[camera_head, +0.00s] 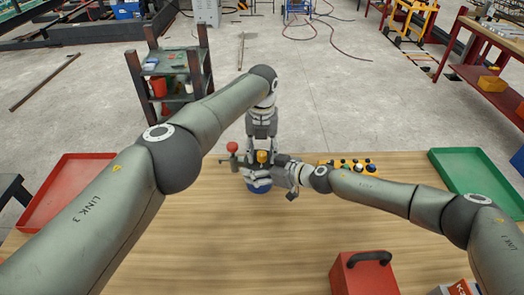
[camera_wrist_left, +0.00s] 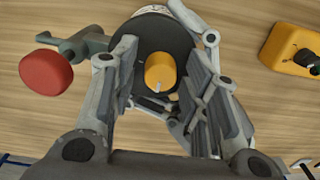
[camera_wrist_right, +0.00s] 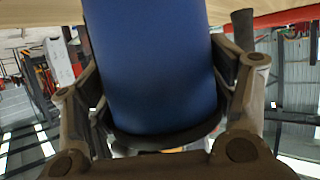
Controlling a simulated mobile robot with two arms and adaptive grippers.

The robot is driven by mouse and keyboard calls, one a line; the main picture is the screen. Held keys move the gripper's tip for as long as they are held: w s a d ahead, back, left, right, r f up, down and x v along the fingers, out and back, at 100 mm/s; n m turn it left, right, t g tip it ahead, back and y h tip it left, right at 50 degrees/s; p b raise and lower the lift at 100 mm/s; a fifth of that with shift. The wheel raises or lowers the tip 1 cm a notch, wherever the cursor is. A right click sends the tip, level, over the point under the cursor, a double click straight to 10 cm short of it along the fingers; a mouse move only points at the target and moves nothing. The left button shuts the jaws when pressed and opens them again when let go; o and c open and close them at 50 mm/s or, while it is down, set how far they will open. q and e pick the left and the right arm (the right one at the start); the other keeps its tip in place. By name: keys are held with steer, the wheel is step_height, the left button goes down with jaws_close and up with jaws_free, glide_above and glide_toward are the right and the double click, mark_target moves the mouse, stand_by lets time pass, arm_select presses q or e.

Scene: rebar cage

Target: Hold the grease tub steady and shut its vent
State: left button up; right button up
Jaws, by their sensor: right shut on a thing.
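The grease tub (camera_head: 258,190) is blue with a black lid and stands on the wooden bench. A yellow knob (camera_wrist_left: 160,72), seemingly its vent, sits on the lid and also shows in the head view (camera_head: 262,156). My right gripper (camera_wrist_right: 158,85) is shut around the blue body, with a finger on each side. My left gripper (camera_wrist_left: 162,78) points down over the lid. Its fingers are apart on either side of the yellow knob, with gaps showing. The knob's marking is too small to read.
A red knob (camera_wrist_left: 46,72) on a grey-green fitting sticks out left of the tub. A yellow box with black knobs (camera_head: 347,168) lies to the right. A red tray (camera_head: 62,190), a green tray (camera_head: 470,170) and a red toolbox (camera_head: 362,275) are farther out.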

mark_target(262, 153)
arm_select(q)
steer(key=shift+r, duration=0.1)
steer(key=shift+r, duration=3.9)
arm_select(e)
steer(key=o, duration=1.6)
steer(key=shift+d, duration=0.1)
